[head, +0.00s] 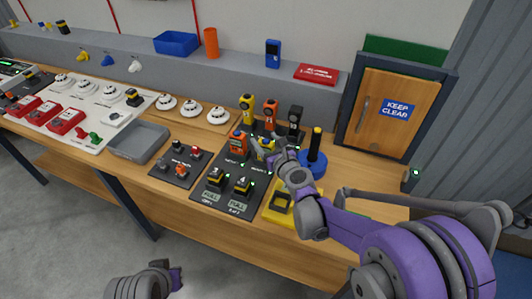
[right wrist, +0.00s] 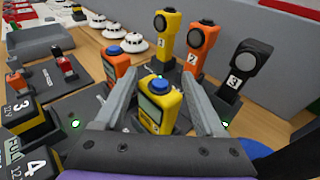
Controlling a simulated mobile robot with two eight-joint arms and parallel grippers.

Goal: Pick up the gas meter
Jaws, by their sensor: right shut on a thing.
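The gas meter appears to be the yellow handheld unit with a blue top button and small screen (right wrist: 155,112). It stands upright on a dark charging board (head: 217,201). My right gripper (right wrist: 158,80) has a finger on either side of it and is shut on it; in the head view the hand partly hides the unit. A similar orange unit (right wrist: 117,64) with a blue button stands just left of it, and shows in the head view too (head: 238,143). My left gripper (head: 172,277) is low at the bottom edge, away from the bench, its jaws unclear.
Yellow, orange and black numbered handhelds (right wrist: 168,36) stand close behind. Yellow-black batteries (head: 243,187) sit in front on the board. A blue-based post (head: 313,163) is to the right. A grey tray (head: 138,140) and smoke detectors (head: 191,108) lie left.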

